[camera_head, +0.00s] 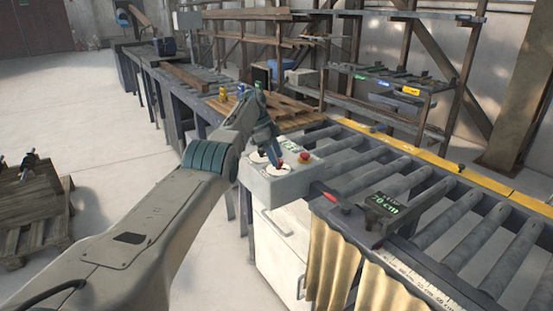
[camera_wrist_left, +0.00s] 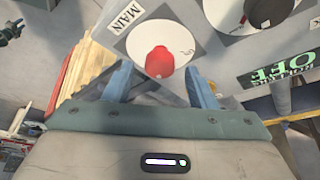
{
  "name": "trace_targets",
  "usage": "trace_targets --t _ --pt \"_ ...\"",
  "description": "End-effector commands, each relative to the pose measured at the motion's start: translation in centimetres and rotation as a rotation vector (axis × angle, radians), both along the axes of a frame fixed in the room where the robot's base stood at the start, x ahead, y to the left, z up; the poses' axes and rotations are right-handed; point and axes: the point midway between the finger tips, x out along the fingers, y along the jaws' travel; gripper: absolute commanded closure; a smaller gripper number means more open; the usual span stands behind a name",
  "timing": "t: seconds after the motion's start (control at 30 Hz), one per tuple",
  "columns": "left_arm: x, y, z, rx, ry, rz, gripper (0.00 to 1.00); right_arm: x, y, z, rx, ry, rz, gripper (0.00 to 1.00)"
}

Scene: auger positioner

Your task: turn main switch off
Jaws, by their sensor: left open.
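The main switch is a red knob (camera_wrist_left: 159,61) on a white round dial, beside a label reading MAIN (camera_wrist_left: 127,17) in the left wrist view. It sits on the grey control box (camera_head: 277,187). My left gripper (camera_wrist_left: 160,86) is open, with one blue finger on each side of the red knob; I cannot tell whether either touches it. In the head view, my left gripper (camera_head: 268,150) is over the box and partly hides the dials. My right gripper is out of view.
A roller conveyor (camera_head: 400,170) with a length display (camera_head: 384,204) is to the right. A pallet stack (camera_head: 36,218) stands at left; floor between is clear.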

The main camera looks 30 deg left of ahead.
Motion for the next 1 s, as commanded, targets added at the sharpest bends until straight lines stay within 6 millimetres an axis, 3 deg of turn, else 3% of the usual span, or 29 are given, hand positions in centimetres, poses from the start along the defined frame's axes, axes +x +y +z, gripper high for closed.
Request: trace_targets --t 0.27,0.43,0.7,1.0 --pt "-0.6 1.5 4.0 -0.001 -0.002 0.001 0.49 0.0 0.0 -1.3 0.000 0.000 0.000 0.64" --pt "-1.0 2.3 6.8 0.000 -0.001 0.001 0.49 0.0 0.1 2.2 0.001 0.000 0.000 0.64" --pt "-1.3 3.0 8.6 0.001 0.000 0.000 0.49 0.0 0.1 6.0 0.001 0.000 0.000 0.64" --pt "-1.5 3.3 8.9 0.001 0.000 -0.002 0.49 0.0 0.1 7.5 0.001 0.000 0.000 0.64"
